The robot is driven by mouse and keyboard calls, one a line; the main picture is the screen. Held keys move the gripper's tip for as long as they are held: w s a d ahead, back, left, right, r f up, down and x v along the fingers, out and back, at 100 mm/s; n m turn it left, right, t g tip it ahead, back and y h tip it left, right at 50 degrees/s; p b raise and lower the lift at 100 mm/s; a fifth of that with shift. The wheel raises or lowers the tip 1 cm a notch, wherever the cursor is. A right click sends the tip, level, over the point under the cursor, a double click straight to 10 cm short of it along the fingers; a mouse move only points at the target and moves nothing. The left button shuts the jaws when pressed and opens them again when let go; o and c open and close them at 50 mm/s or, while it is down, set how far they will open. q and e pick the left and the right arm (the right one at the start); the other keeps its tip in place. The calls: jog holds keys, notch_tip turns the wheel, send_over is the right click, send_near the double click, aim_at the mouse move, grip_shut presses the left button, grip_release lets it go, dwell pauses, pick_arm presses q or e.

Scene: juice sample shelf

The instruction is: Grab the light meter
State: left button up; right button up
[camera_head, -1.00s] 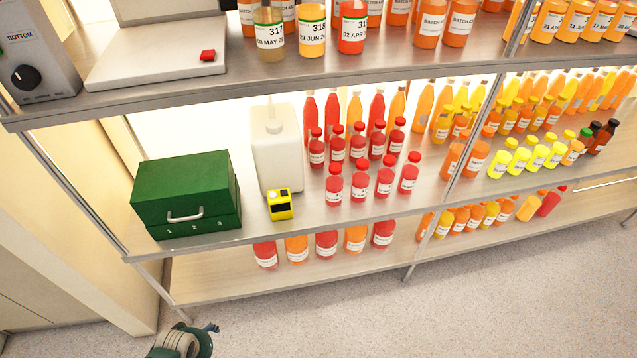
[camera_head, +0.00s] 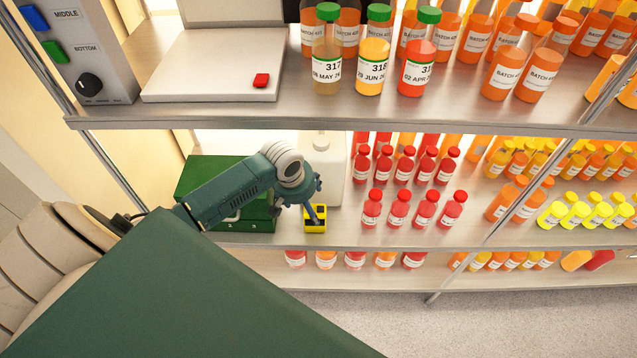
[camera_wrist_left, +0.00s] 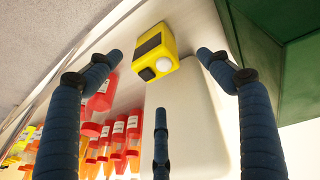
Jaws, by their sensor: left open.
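The light meter is a small yellow device (camera_head: 319,229) with a dark screen and a white dome. It stands near the front edge of the middle shelf, and it also shows whole in the left wrist view (camera_wrist_left: 169,45). My left gripper (camera_head: 314,211) is at the meter, partly covering it in the head view. In the wrist view the left gripper (camera_wrist_left: 158,62) has its blue fingers spread wide, with the meter seen between the two upper fingertips. No finger clearly touches it. My right gripper is in neither view.
A green box (camera_head: 210,175) stands left of the meter, partly behind my arm. A white jug (camera_head: 335,170) stands just behind it. Red bottles (camera_head: 397,208) stand to the right. The upper shelf (camera_head: 330,115) runs above my left arm.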

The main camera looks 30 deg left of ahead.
aim_at(314, 209)
pick_arm(q)
jog(key=x, duration=0.6)
jog(key=shift+w+d+f+p, duration=0.2)
jog(key=shift+w+d+p, duration=0.15)
jog(key=shift+w, duration=0.15)
jog(key=shift+a, duration=0.1)
grip_shut()
